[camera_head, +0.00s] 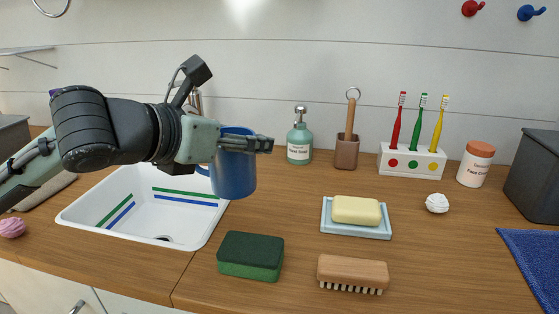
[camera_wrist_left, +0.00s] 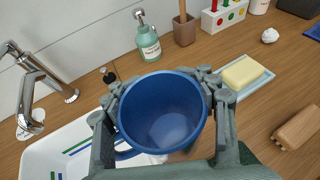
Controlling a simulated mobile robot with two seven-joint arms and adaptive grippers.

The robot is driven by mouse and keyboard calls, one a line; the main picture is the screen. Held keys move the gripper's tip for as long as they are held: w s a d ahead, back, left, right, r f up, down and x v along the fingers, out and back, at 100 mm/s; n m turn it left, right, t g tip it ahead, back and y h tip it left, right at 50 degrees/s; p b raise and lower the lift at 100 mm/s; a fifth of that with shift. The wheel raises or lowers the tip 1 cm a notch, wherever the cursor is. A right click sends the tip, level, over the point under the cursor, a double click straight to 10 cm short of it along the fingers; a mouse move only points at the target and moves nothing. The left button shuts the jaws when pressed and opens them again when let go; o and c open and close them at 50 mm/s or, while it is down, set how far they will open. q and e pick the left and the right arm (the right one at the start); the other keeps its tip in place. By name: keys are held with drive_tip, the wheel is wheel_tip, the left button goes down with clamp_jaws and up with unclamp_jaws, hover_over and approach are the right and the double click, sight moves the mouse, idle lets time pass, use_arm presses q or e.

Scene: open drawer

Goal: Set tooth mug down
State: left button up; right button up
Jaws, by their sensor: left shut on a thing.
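The tooth mug (camera_head: 234,177) is blue and upright. My left gripper (camera_head: 246,144) is shut on it near its rim. In the head view the mug hangs in front of the right edge of the white sink, and the gripper hides part of its rim. In the left wrist view I look down into the mug (camera_wrist_left: 162,115), which looks empty, with gripper fingers on both sides of it. Its handle (camera_wrist_left: 127,154) is at its lower left. I cannot tell exactly how high its base is above the counter. My right gripper is not in view.
A green sponge (camera_head: 251,256), a wooden brush (camera_head: 352,273) and a soap dish (camera_head: 356,233) lie on the counter (camera_head: 290,205). A soap dispenser (camera_head: 299,138), brown holder (camera_head: 346,152) and toothbrush block (camera_head: 411,161) stand behind. The sink (camera_head: 145,205) is left. Bare wood lies between sponge and dispenser.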

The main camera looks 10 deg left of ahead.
use_arm(q)
drive_tip(key=shift+w+d+f, duration=0.8)
drive_tip(key=shift+f, duration=0.55)
drive_tip(key=shift+w+d+f, duration=0.75)
drive_tip(key=shift+f, duration=0.55)
drive_tip(key=shift+w+d+f, duration=0.8)
drive_tip(key=shift+f, duration=0.55)
drive_tip(key=o, duration=1.5)
drive_tip(key=shift+f, duration=0.1)
